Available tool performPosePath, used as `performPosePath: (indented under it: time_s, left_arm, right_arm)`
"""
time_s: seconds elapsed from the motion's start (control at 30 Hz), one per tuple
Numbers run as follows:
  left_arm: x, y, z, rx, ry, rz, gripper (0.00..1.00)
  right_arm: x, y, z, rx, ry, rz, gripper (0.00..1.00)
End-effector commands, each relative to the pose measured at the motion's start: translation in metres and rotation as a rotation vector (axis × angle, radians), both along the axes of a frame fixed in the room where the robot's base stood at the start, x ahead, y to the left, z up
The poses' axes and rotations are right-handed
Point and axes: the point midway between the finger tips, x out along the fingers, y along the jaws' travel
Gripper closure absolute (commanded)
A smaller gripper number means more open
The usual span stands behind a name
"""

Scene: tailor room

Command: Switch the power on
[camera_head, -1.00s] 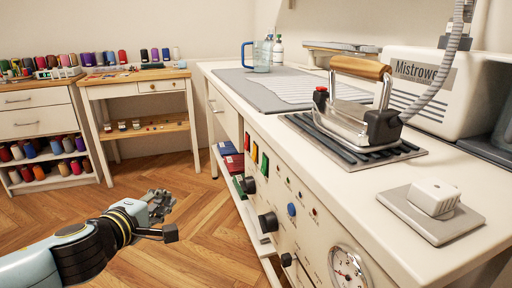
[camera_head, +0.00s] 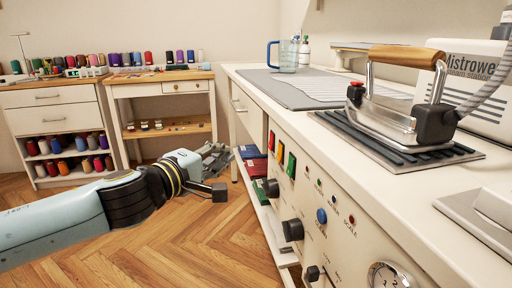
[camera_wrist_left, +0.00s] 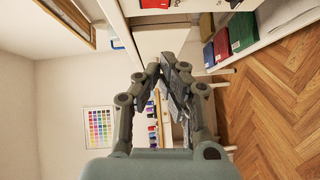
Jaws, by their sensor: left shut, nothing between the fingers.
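The cream ironing station's front panel (camera_head: 340,250) carries a red switch (camera_head: 272,140), a yellow switch (camera_head: 280,152) and a green switch (camera_head: 291,166) in a slanting row. Below them are black knobs (camera_head: 292,230), a blue button (camera_head: 321,215), a small red light or button (camera_head: 352,219) and a partly cut-off dial gauge (camera_head: 388,276). Which control is the power switch is too small to read. My left gripper (camera_head: 217,158) is left of the panel in the head view, apart from it, shut and empty. Its closed fingers also show in the wrist view (camera_wrist_left: 172,85). My right gripper is out of view.
An iron (camera_head: 400,110) rests on a dark rack on the station top, with a blue-handled jug (camera_head: 288,55) further back. Folded cloths (camera_head: 253,160) lie on the shelf beneath. Thread shelves (camera_head: 60,120) stand at the back left. The wood floor before the panel is clear.

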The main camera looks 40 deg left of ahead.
Motion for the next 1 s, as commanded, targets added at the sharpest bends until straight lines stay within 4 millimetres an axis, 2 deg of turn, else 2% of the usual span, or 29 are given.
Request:
performPosePath:
  time_s: [0.1, 0.33, 0.6, 1.0]
  left_arm:
    - [0.028, 0.003, -0.002, -0.005, -0.005, 0.003, 1.0]
    - [0.074, 0.004, -0.007, -0.009, -0.004, 0.002, 1.0]
    - [0.095, -0.017, -0.011, -0.004, 0.0, 0.0, 1.0]
    - [0.099, -0.02, -0.011, 0.0, 0.001, -0.001, 1.0]
  right_arm:
    - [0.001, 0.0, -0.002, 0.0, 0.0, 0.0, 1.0]
    - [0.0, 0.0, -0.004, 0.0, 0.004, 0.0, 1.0]
    - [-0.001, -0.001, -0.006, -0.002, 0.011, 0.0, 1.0]
    - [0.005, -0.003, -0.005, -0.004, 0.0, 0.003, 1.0]
